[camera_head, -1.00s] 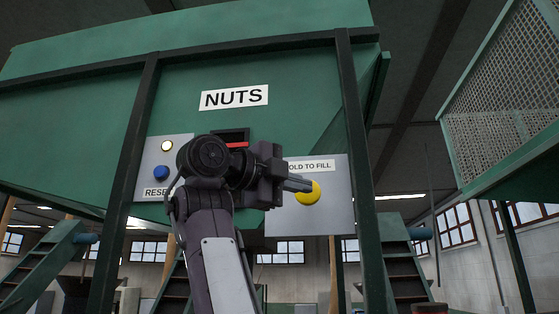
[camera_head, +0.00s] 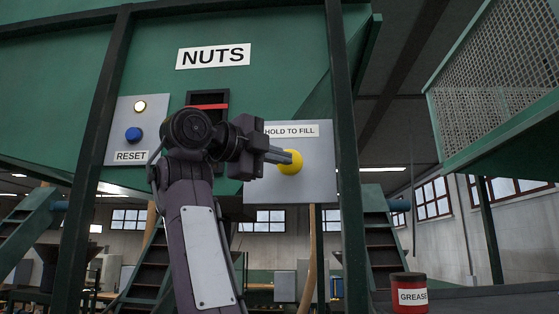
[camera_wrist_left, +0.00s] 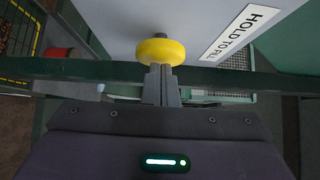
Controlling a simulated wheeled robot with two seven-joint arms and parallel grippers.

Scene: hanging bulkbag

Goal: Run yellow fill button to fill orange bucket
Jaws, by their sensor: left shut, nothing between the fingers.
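The yellow button (camera_head: 290,162) sits on a grey panel (camera_head: 315,187) labelled HOLD TO FILL, below and right of the NUTS sign. My left gripper (camera_head: 280,157) is shut and empty, with its fingertips at the button. In the left wrist view, the closed fingertips (camera_wrist_left: 160,72) meet the near edge of the yellow button (camera_wrist_left: 160,51). Whether they press it in, I cannot tell. No orange bucket can be made out in the head view. A small red-orange object (camera_wrist_left: 57,53) shows in the left wrist view, too unclear to name. My right gripper is out of view.
A RESET panel (camera_head: 122,150) with a blue button (camera_head: 133,134) and a lit lamp is left of my arm. Dark green posts (camera_head: 345,150) frame the green hopper (camera_head: 270,80). A red GREASE can (camera_head: 409,291) stands at lower right.

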